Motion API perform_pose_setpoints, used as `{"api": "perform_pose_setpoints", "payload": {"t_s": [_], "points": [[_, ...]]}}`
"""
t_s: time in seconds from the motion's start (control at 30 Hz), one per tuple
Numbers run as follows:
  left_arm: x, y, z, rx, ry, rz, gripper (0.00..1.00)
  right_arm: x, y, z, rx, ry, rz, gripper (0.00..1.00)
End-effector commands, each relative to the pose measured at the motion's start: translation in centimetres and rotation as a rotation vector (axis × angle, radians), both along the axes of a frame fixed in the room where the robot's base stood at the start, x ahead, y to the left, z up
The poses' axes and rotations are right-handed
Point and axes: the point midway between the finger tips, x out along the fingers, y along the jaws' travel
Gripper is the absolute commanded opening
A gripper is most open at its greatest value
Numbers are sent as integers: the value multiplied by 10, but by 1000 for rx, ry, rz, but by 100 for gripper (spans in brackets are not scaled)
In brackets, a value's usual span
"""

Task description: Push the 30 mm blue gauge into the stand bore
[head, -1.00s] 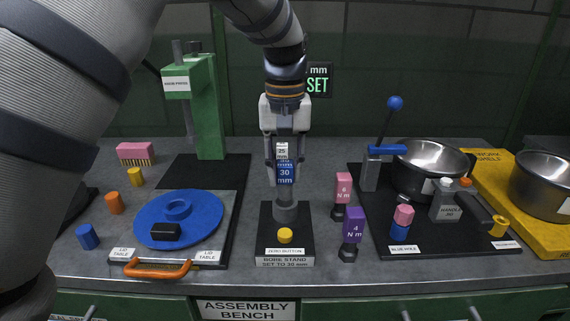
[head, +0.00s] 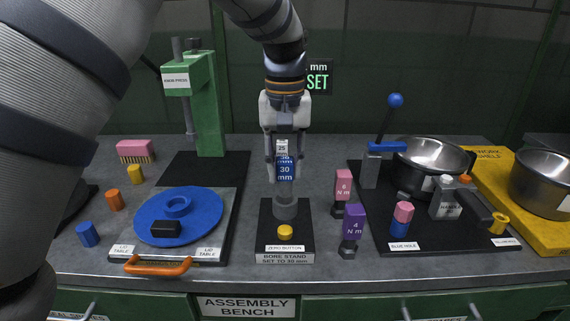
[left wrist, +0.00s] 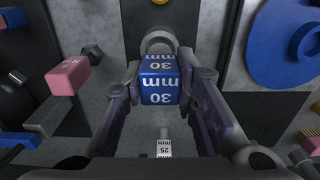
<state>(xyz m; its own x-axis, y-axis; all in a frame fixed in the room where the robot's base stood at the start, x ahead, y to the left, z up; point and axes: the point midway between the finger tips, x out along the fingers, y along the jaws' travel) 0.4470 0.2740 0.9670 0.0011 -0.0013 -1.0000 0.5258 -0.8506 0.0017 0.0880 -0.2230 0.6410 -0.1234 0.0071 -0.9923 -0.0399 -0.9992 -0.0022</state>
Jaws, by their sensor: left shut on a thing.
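My left gripper (head: 285,166) points down over the bore stand, its fingers shut on the blue 30 mm gauge (head: 285,172). The gauge is upright, with its 30 mm label facing the head camera. It also shows between the fingers in the left wrist view (left wrist: 159,83). The grey round bore holder (head: 285,208) of the stand is directly below the gauge. Its ring shows just past the gauge in the left wrist view (left wrist: 158,42). I cannot tell whether the gauge's lower end is inside the bore. My right gripper is out of view.
A yellow zero button (head: 285,232) sits at the stand's front. The blue lid (head: 205,212) and green press (head: 208,105) are left.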

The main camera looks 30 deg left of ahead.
Motion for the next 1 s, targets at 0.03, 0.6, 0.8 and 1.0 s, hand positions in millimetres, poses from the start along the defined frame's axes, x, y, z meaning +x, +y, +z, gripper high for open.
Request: {"api": "perform_pose_setpoints", "payload": {"t_s": [0.03, 0.6, 0.8, 1.0], "points": [[0, 0, 0, 1, -1, 0, 0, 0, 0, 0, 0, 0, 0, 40], [0, 0, -13, 0, 0, 0, 0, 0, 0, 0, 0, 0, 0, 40], [0, 0, -18, 0, 0, 0, 0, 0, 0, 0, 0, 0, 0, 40], [0, 0, -23, 0, 0, 0, 0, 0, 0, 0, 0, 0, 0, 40]]}}
